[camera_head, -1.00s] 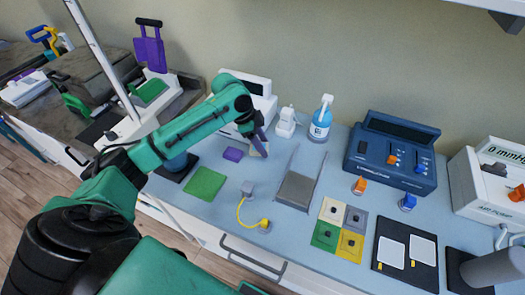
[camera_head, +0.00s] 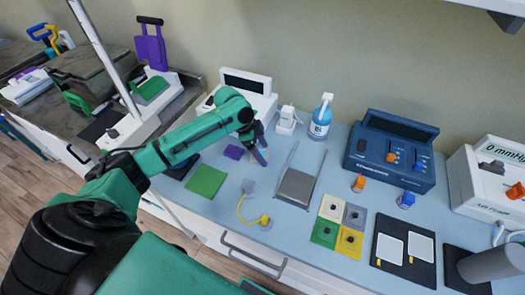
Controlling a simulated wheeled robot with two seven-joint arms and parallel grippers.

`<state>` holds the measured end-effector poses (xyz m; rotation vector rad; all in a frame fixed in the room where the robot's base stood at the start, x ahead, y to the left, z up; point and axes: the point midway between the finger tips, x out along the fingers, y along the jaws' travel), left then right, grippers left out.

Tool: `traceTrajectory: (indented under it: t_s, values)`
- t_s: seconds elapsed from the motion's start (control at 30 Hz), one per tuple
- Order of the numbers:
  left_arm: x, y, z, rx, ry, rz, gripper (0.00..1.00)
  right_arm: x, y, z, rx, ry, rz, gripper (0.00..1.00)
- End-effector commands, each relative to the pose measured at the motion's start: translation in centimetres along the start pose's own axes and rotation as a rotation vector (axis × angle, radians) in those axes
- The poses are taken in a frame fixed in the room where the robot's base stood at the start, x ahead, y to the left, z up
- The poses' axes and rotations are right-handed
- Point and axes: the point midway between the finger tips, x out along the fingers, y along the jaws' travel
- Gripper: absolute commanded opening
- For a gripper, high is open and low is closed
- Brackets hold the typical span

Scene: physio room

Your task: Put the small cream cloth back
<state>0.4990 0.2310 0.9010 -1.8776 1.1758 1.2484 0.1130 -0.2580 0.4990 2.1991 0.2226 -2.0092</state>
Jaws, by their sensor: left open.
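My left gripper (camera_head: 258,147) hangs over the blue-grey counter, pointing down, beside a small purple cloth (camera_head: 234,152). It is open. A pale patch shows by its fingertips, too small to tell what it is. A larger green cloth (camera_head: 206,181) lies flat to the left and nearer. A small cream square (camera_head: 332,207) lies in a block with a grey square (camera_head: 354,216), a green one (camera_head: 325,232) and a yellow one (camera_head: 349,241). I cannot tell whether this cream square is the task's cloth. My right gripper is not in view.
A white device (camera_head: 246,90) stands behind the gripper, with a spray bottle (camera_head: 321,117) to its right. A grey tray (camera_head: 297,186), a yellow cable (camera_head: 250,218), a blue device (camera_head: 392,152) and a dark board (camera_head: 383,226) occupy the counter rightward.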

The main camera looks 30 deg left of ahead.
Motion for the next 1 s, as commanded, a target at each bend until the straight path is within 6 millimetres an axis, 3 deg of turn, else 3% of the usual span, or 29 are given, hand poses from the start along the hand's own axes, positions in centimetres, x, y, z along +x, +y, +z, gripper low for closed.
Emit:
traceTrajectory:
  t_s: [0.33, 0.5, 1.0]
  values:
    - [-8.4, -0.1, 0.1, 0.003, 0.000, -0.006, 0.85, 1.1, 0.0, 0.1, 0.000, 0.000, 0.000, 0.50]
    - [-11.1, -0.1, 0.0, 0.001, -0.001, -0.002, 0.85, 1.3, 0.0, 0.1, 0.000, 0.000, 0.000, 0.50]
    - [-11.6, 0.0, 0.0, 0.000, 0.000, 0.000, 0.85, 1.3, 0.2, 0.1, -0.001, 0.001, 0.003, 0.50]
